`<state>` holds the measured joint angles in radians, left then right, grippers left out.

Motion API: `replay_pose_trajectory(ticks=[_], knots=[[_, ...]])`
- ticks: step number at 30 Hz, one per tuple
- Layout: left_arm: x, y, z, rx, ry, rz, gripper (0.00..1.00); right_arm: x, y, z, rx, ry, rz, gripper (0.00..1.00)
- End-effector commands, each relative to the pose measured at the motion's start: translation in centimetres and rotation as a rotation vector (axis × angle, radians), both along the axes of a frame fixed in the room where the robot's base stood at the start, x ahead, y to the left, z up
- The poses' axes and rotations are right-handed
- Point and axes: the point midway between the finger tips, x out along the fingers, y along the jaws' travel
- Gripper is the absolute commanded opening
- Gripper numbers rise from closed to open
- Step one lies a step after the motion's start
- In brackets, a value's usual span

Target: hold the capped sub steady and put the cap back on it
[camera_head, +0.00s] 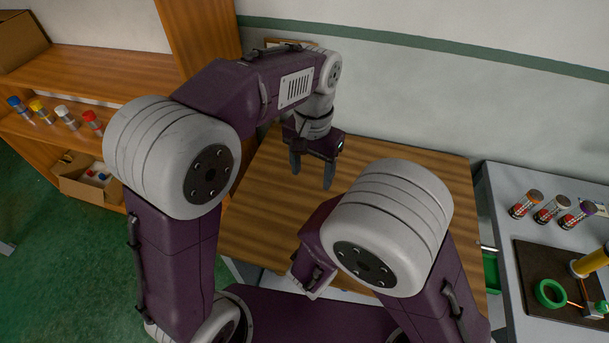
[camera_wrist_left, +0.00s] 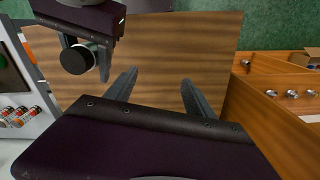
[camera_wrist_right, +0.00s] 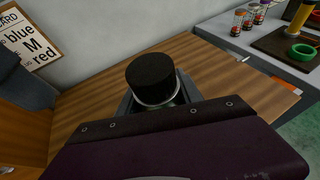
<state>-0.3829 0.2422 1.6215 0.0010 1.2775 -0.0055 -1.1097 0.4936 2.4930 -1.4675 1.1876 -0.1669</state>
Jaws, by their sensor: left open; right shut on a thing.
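My left gripper (camera_head: 311,172) is open and empty above the wooden table, with its fingers pointing down. Its two spread fingers also show in the left wrist view (camera_wrist_left: 158,92), with bare table between them. My right gripper (camera_wrist_right: 160,98) is shut on a round black-topped piece (camera_wrist_right: 152,76) with a pale metal ring below the black part, which looks like the capped sub. The piece's black round end also shows in the left wrist view (camera_wrist_left: 75,60), at the right gripper's fingers, apart from the left gripper. In the head view my right arm hides the right fingers and the held piece.
The wooden table (camera_head: 262,205) looks bare. A grey bench (camera_head: 505,215) at right carries several coloured-cap jars, a dark mat (camera_head: 535,262), a green ring (camera_head: 550,293) and a yellow cylinder (camera_head: 590,262). Shelves at left hold several bottles and a cardboard box (camera_head: 90,185).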

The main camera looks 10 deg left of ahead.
Motion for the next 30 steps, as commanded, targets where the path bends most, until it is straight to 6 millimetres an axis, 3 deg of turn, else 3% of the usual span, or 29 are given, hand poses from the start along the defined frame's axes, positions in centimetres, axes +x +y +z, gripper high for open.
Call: replay_pose_trajectory(ticks=[4,6,10,14,18,23,30], knots=[[0.4,-0.2,0.0,-0.006,-0.015,0.001,0.62,0.0,0.0,0.1,0.000,-0.001,0.000,0.00],[1.6,-0.7,-0.2,-0.028,-0.066,0.005,0.62,0.0,0.0,0.1,0.000,-0.001,0.000,0.00],[1.4,-0.3,-4.6,-0.058,-0.122,0.032,0.62,0.0,0.0,0.1,0.000,-0.001,0.000,0.00],[-1.2,3.4,-9.1,-0.068,-0.148,0.129,0.62,0.0,0.0,0.1,0.000,-0.001,0.000,0.00],[-5.5,7.7,-12.4,-0.058,-0.139,0.246,0.62,0.0,0.0,0.1,0.000,-0.001,0.000,0.00],[-10.3,11.2,-14.1,-0.036,-0.085,0.367,0.62,0.0,0.0,0.1,0.000,-0.001,0.000,0.00],[-10.0,12.3,-13.7,-0.038,-0.100,0.414,0.62,0.0,0.0,0.1,0.000,-0.001,0.000,0.00]])
